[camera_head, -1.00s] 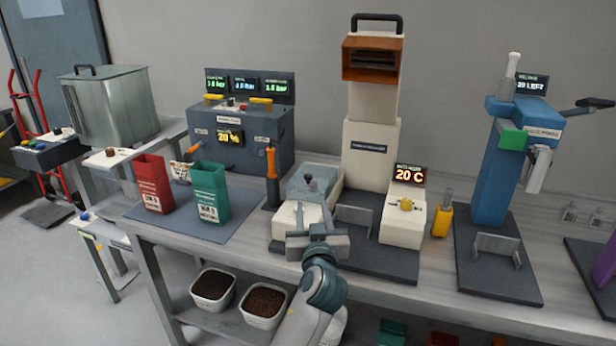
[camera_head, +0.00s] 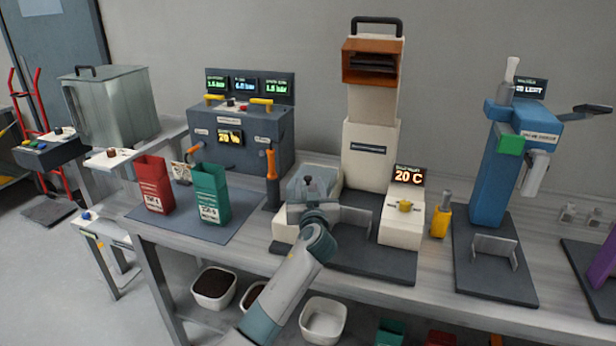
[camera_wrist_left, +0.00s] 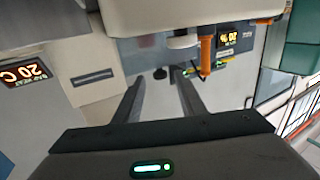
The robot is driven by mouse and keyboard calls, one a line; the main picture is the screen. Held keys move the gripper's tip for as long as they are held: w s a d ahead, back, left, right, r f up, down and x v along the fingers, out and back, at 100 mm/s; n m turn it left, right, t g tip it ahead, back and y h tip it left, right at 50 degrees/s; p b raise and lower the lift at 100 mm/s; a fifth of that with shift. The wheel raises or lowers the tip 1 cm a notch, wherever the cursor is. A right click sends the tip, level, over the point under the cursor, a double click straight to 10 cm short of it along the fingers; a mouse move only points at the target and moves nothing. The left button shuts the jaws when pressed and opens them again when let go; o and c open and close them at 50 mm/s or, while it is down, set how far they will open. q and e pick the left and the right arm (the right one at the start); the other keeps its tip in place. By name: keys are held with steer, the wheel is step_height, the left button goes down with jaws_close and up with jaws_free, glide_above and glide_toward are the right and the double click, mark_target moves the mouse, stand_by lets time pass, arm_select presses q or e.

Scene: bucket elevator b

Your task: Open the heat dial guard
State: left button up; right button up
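A grey, see-through cover (camera_head: 325,183) with a small dark knob (camera_head: 308,180) sits on the left white block of the tall white machine (camera_head: 369,154). It looks like the guard, but I cannot tell for sure. The machine's yellow dial (camera_head: 404,206) is on the right white block, under the "20 C" display (camera_head: 408,175). My left gripper (camera_head: 311,206) is just in front of the cover, its fingers largely hidden by my wrist. In the left wrist view, the gripper (camera_wrist_left: 160,92) is open and empty, with the dark knob (camera_wrist_left: 160,73) beyond and between its fingers. My right gripper is not in view.
An orange-handled tool (camera_head: 271,175) stands left of the cover. Red (camera_head: 153,184) and green (camera_head: 211,193) containers stand farther left on a mat. A yellow bottle-like object (camera_head: 440,221) and a blue press (camera_head: 500,172) stand to the right. White bins are on the lower shelf.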

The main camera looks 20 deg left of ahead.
mark_target(308, 180)
arm_select(q)
steer(key=shift+x, duration=2.25)
jaws_close()
